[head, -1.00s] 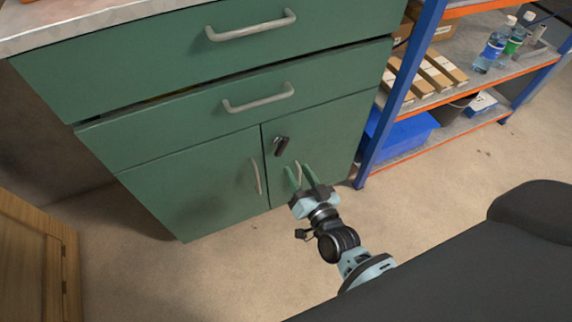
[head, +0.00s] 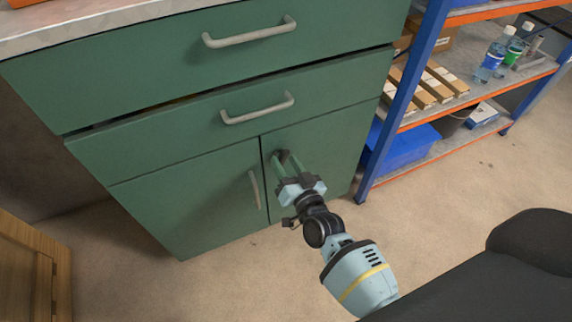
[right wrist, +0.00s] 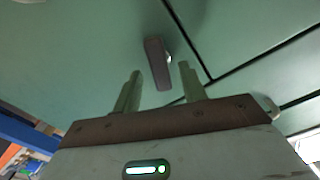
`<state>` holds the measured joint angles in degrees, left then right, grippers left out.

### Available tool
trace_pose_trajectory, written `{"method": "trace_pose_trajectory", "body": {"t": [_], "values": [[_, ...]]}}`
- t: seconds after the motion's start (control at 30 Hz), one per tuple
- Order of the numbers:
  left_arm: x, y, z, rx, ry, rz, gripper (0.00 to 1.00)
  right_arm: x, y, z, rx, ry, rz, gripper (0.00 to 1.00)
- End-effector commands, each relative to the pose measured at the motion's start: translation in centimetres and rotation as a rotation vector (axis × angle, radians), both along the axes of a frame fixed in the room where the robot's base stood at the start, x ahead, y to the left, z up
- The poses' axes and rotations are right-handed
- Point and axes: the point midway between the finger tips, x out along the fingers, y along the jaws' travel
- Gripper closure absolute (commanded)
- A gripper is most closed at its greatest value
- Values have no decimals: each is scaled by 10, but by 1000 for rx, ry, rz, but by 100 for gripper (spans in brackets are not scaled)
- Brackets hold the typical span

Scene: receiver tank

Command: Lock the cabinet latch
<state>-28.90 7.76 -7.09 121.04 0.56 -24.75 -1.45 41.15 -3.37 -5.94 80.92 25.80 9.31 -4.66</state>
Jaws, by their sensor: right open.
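The green cabinet (head: 185,215) has two drawers above two lower doors, and both doors look shut. The dark latch handle (right wrist: 157,62) is on the right door near the gap between the doors; in the head view my gripper mostly covers it. My right gripper (head: 284,158) is at the latch. In the right wrist view its two green fingers (right wrist: 161,80) are open, one on each side of the latch's lower end, with space beside each finger. I cannot tell whether they touch it. My left gripper is out of view.
A blue and orange shelf rack (head: 404,100) stands close on the right, with bottles (head: 490,58), cardboard pieces and a blue bin (head: 408,145). A wooden cabinet (head: 30,270) is at lower left. The floor in front of the green cabinet is clear.

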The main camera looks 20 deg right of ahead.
Motion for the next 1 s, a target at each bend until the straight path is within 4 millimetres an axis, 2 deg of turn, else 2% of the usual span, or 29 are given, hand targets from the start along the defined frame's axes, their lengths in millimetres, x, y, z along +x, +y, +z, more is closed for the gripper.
{"method": "trace_pose_trajectory", "body": {"t": [0.3,0.63,0.8,1.0], "values": [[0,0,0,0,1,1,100,3,0,1,0,0,0,58],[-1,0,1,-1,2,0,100,3,0,1,0,0,0,100],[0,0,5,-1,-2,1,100,3,1,2,-35,-2,0,100],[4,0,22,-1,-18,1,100,3,2,4,-236,-7,1,100]]}}
